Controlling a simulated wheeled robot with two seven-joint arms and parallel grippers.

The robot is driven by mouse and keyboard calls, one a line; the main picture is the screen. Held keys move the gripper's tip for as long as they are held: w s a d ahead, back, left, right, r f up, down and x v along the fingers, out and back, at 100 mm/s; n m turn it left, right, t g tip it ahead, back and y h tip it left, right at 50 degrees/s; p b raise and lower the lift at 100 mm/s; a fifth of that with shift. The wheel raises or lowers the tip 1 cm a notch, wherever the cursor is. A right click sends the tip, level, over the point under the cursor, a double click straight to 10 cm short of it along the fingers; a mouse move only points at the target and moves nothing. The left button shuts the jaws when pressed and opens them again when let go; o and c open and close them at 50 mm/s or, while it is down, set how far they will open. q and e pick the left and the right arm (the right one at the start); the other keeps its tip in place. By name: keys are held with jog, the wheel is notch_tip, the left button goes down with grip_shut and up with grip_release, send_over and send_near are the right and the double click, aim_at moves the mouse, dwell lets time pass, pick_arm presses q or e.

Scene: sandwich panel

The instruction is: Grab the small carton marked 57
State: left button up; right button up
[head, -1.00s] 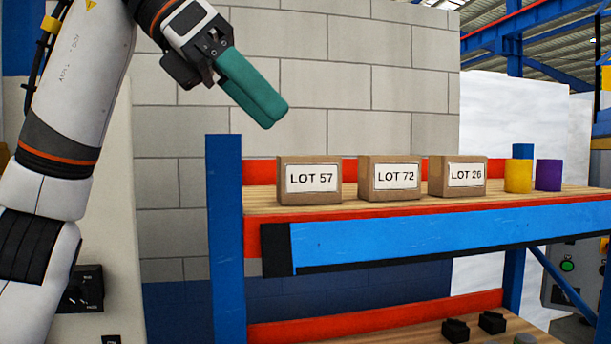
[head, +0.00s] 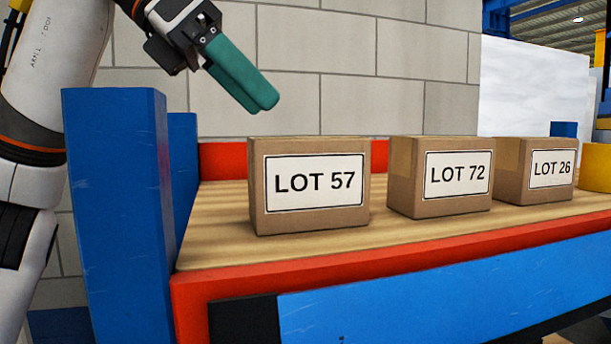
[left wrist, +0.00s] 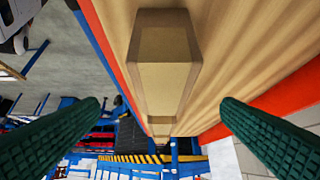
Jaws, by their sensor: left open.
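The small carton marked LOT 57 (head: 312,222) is a brown cardboard box with a white label, upright at the left end of the wooden shelf. My left gripper (head: 262,103) has teal fingers and is above the carton's left part in the head view, apart from it. In the left wrist view the two fingers (left wrist: 158,102) are spread wide with nothing between them held. A carton (left wrist: 168,42), seen from above and apparently LOT 57, lies between and beyond them. My right gripper is in neither view.
Carton LOT 72 (head: 455,207) and carton LOT 26 (head: 535,194) stand to the right on the same shelf. A yellow cylinder (head: 597,167) is at the right edge. A blue upright post (head: 115,200) stands at the shelf's left end; a block wall (head: 330,50) is behind.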

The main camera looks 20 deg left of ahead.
aim_at(297, 138)
pick_arm(q)
jog(key=x, duration=0.2)
jog(key=shift+w+d+f, duration=0.1)
jog(key=shift+w+f, duration=0.15)
jog(key=shift+f, duration=0.1)
jog(key=shift+p+x, duration=0.55)
jog(key=shift+x, duration=0.55)
jog(key=p+x, duration=0.1)
jog(key=x, duration=0.2)
jog(key=shift+w+d, duration=0.25)
jog(key=shift+d, duration=0.05)
jog(key=shift+w+d+f+p, duration=0.25)
jog(key=shift+f+p, duration=0.05)
jog(key=shift+f, duration=0.1)
jog(key=shift+s, duration=0.1)
jog(key=c, duration=1.2)
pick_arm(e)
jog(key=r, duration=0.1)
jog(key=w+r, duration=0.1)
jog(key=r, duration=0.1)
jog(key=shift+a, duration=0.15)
